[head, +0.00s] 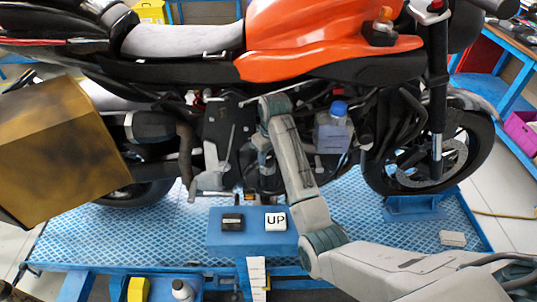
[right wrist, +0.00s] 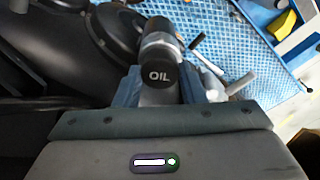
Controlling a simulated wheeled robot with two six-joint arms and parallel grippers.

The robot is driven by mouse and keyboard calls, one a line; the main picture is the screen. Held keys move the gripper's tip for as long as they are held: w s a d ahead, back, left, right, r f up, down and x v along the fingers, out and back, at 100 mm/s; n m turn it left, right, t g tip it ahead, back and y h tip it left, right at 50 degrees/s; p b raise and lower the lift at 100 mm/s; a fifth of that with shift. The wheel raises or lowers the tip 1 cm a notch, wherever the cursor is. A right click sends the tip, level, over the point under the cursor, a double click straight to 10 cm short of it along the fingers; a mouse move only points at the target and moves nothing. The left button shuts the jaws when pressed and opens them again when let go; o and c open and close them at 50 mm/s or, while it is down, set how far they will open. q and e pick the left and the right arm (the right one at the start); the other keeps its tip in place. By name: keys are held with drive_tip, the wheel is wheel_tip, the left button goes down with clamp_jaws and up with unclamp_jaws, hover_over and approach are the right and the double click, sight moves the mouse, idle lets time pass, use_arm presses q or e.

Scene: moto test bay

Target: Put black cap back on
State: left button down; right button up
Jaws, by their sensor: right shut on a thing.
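In the right wrist view a black cap marked "OIL" (right wrist: 158,76) sits between the fingers of my right gripper (right wrist: 160,90), which is shut on it. A grey metallic rounded part shows just behind the cap; I cannot tell whether the two touch. In the head view my right arm reaches over the lift, and the right gripper (head: 262,178) is low at the motorcycle's engine side. The cap cannot be made out there. The orange motorcycle (head: 320,40) stands upright. My left gripper is not in view.
A blue-capped container (head: 333,130) is on the motorcycle, right of my arm. A large tan and dark box-shaped thing (head: 60,150) blocks the left side.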

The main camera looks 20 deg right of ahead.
drive_tip(key=shift+f, duration=0.15)
idle(0.3)
drive_tip(key=o, duration=1.5)
